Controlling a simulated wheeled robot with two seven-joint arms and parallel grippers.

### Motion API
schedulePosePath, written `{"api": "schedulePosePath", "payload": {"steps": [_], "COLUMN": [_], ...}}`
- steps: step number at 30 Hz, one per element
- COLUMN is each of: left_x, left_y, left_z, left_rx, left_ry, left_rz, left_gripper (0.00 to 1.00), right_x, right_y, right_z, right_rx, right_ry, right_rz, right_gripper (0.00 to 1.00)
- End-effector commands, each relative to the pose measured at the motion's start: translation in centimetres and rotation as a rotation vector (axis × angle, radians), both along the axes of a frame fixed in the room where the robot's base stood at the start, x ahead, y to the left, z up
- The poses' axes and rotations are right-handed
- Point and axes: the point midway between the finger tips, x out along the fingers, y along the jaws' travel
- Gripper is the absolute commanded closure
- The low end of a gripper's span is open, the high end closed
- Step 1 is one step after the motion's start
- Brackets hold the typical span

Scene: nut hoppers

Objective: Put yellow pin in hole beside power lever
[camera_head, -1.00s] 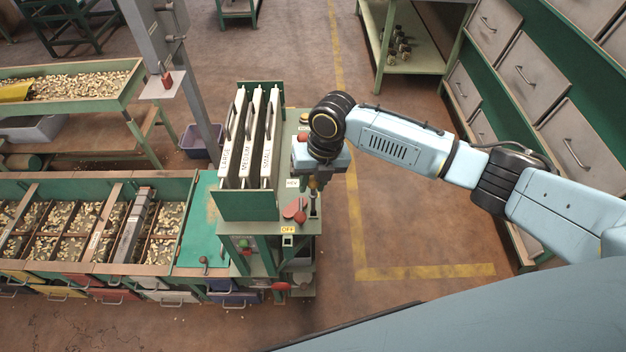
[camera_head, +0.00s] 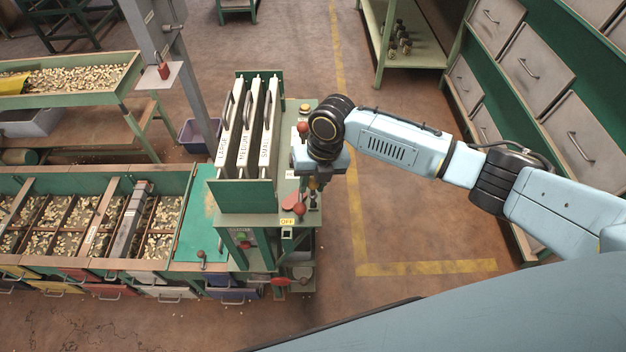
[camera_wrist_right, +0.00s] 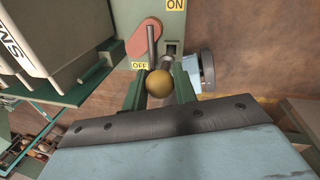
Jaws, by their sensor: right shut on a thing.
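My right gripper (camera_head: 315,183) is over the near right part of the machine top. In the right wrist view its green fingers (camera_wrist_right: 158,90) are shut on the round head of the yellow pin (camera_wrist_right: 160,83); its lower part is mostly hidden. The salmon-red power lever plate (camera_wrist_right: 143,40) with a metal rod lies just beyond the pin, between the "OFF" label (camera_wrist_right: 139,66) and the "ON" label (camera_wrist_right: 175,5). A dark square hole (camera_wrist_right: 171,49) shows right of the lever. I cannot tell whether the pin's tip touches it. My left gripper is out of view.
Three upright panels stand in a green rack (camera_head: 245,195) left of my gripper. A red-knobbed lever (camera_head: 302,127) rises close by. Nut-filled bins (camera_head: 75,262) lie left. Open floor (camera_head: 415,215) lies right, before grey drawers (camera_head: 530,62).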

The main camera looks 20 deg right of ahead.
Motion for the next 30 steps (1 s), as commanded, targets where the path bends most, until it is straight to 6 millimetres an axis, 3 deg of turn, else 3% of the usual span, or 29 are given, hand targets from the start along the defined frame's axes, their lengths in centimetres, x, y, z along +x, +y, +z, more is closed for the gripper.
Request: {"api": "schedulePosePath", "payload": {"steps": [30], "left_x": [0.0], "left_y": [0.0], "left_z": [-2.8], "left_rx": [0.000], "left_ry": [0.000], "left_rz": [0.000], "left_gripper": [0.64], "right_x": [0.0], "right_y": [0.0], "right_z": [-4.0], "right_rx": [0.000], "right_ry": [0.000], "right_rz": [0.001], "right_gripper": [0.96]}}
